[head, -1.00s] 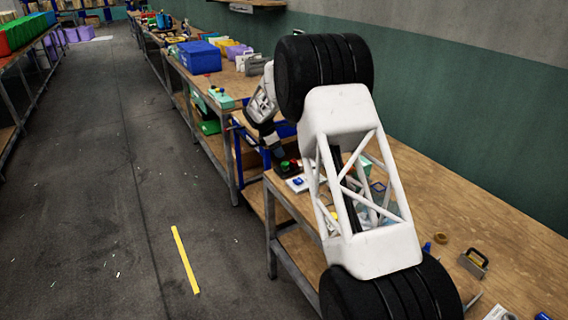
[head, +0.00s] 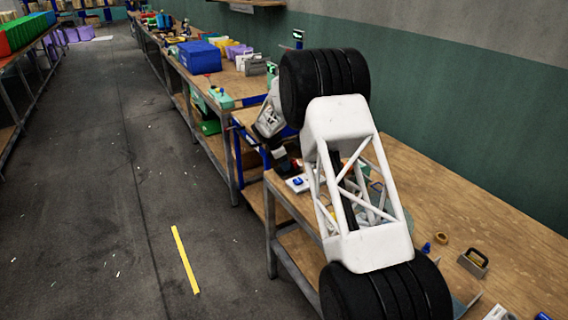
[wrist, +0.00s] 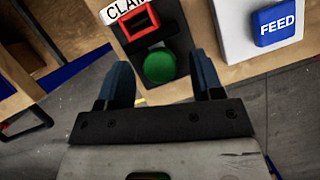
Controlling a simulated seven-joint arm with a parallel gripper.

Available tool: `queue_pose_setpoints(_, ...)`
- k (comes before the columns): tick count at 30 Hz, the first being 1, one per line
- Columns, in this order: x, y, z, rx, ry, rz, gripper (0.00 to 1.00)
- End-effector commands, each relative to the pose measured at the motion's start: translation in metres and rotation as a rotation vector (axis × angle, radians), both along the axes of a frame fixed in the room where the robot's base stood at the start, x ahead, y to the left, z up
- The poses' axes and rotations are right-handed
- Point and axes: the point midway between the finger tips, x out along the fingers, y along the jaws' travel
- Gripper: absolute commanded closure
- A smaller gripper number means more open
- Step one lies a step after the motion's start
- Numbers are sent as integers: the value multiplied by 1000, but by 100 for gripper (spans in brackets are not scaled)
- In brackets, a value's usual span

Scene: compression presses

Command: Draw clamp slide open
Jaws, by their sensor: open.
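The clamp control is a black plate (wrist: 178,38) with a red square frame (wrist: 128,27) and a round green knob (wrist: 160,68). A white label above it is cut off by the picture edge and reads "CLA…". My gripper (wrist: 162,62) is open, its two blue fingers on either side of the green knob in the wrist view, with gaps showing between. I cannot tell how deep the fingertips reach.
Right of the clamp control is a white panel (wrist: 229,38) with a blue FEED button (wrist: 273,22). It also shows at the bench edge in the head view. A blue bin (head: 199,57) stands on the farther bench. Floor left of the benches is open.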

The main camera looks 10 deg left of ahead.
Motion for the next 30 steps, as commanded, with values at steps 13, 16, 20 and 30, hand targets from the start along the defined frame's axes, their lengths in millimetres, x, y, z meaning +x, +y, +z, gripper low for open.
queue_pose_setpoints(13,1,-2,-5,0,1,0,46)
queue_pose_setpoints(16,1,-2,-5,0,1,0,61)
queue_pose_setpoints(20,1,-2,-5,0,1,0,81)
queue_pose_setpoints(30,-2,1,-5,-1,1,1,100)
